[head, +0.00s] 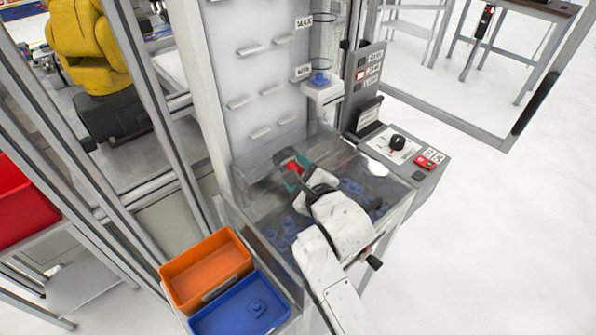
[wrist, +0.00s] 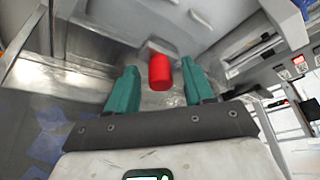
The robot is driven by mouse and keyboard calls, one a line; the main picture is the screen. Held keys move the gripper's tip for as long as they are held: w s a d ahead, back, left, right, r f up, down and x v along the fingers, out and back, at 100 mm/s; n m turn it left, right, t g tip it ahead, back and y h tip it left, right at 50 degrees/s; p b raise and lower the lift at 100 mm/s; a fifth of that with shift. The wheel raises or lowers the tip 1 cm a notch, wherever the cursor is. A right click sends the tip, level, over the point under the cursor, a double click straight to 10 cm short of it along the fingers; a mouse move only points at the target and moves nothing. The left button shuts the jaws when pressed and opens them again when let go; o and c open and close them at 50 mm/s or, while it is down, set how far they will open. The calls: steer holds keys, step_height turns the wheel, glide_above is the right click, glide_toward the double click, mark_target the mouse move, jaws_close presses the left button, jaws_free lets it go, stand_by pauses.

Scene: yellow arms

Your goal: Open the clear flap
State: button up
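The clear flap (head: 262,168) is a see-through panel at the back of the bin below the grey panel; its outline is faint and I cannot tell its exact angle. A red knob (wrist: 160,72) shows in the wrist view and as a small red spot (head: 291,167) in the head view. My gripper (head: 299,172) is over the bin with its teal fingers spread. In the wrist view the knob lies between the fingertips (wrist: 159,80), with a gap visible on both sides. My wrist and arm hide part of the bin and flap.
Blue parts (head: 284,232) lie in the bin under my gripper. An orange tray (head: 207,268) and a blue tray (head: 240,306) holding a blue part stand at left front. A control box with a black knob (head: 397,142) stands right. The grey panel (head: 255,70) rises behind.

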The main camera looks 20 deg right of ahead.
jaws_close()
steer(key=shift+r, duration=0.1)
stand_by(0.5)
